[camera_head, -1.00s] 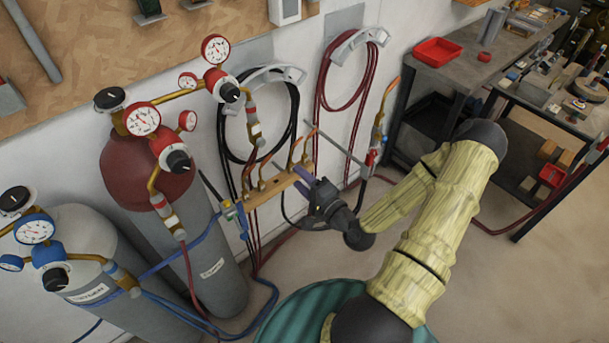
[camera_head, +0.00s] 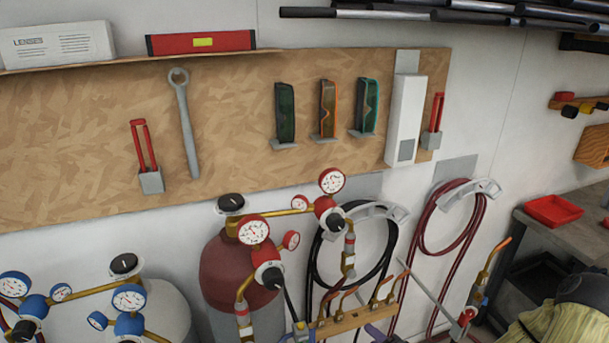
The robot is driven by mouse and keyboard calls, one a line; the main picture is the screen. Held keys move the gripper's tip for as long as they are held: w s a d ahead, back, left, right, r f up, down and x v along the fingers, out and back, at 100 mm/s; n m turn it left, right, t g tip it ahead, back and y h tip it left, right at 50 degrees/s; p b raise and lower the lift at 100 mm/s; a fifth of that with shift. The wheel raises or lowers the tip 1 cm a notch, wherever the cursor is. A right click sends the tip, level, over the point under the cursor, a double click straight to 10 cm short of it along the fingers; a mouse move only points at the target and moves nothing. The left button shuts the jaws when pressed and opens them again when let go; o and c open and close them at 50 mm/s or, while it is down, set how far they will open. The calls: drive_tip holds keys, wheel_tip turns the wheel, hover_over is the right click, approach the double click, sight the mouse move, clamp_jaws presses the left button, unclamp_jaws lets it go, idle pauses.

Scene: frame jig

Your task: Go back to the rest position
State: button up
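The rest of the gripper is cut off by the frame. The fingertips are just below the right part of a wooden holder (camera_head: 345,322) that carries several copper torch tips. Whether they touch the holder cannot be told.
A dark red cylinder (camera_head: 228,268) with gauges stands left of the holder. A black hose (camera_head: 316,262) and a red hose (camera_head: 421,235) hang on the wall. A torch (camera_head: 482,287) stands right of the holder. A bench with a red tray (camera_head: 553,211) is at right.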

drive_tip(key=s+a+r+n+g+h, duration=0.3)
drive_tip(key=s+r+n+g+h, duration=0.3)
drive_tip(key=s+r+n+g, duration=0.4)
wheel_tip(320, 180, up, 3)
drive_tip(key=shift+s+a+r+h, duration=0.15)
drive_tip(key=shift+s+h, duration=0.15)
drive_tip(key=shift+s, duration=0.25)
idle(1.5)
